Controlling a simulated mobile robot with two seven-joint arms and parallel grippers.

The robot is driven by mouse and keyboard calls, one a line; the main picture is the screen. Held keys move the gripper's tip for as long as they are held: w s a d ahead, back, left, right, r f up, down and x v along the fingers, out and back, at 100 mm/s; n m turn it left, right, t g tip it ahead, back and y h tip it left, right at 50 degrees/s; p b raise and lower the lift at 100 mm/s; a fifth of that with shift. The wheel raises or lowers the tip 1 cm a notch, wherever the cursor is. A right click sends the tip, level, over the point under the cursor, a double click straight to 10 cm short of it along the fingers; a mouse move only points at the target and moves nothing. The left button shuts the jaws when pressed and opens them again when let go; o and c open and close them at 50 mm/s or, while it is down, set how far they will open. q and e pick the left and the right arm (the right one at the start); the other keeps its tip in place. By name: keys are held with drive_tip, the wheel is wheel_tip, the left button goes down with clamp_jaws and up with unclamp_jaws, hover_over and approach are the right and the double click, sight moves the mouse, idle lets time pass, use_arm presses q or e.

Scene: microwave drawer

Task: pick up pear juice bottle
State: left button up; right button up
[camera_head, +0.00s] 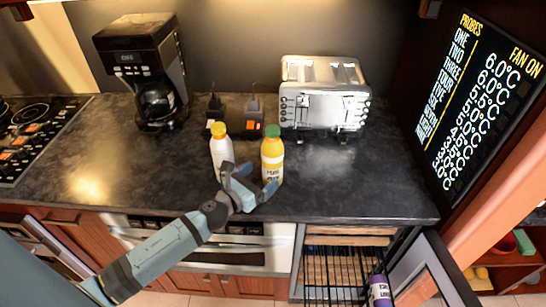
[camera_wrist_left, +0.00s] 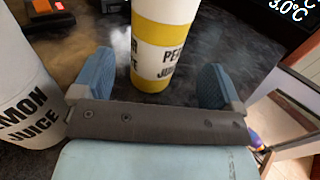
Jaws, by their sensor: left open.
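The pear juice bottle (camera_head: 272,160) is white and yellow with a green cap and stands upright on the dark counter. In the left wrist view, the pear juice bottle (camera_wrist_left: 160,48) shows part of its "PEAR JUICE" label. My left gripper (camera_head: 248,179) is open, low at the front side of the bottle. In the left wrist view, the left gripper's (camera_wrist_left: 157,82) blue fingers are spread to either side of the bottle, with gaps visible on both sides. My right gripper is not in view.
A lemon juice bottle (camera_head: 221,152) with an orange cap stands just left; it also shows in the left wrist view (camera_wrist_left: 25,105). Behind are a toaster (camera_head: 323,97) and a coffee maker (camera_head: 150,75). The counter (camera_head: 350,185) is clear to the right. A purple bottle (camera_head: 380,290) is below.

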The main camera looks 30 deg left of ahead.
sight(268, 140)
use_arm(q)
drive_tip(key=shift+p+x, duration=0.75)
drive_tip(key=shift+x, duration=2.3)
drive_tip(key=shift+a+r, duration=0.2)
drive_tip(key=c, duration=1.3)
wheel_tip(268, 140, up, 10)
drive_tip(key=p, duration=0.4)
drive_tip(key=shift+a+r, duration=0.1)
wheel_tip(268, 140, up, 10)
drive_tip(key=shift+f+p, duration=0.1)
drive_tip(key=shift+p, duration=0.4)
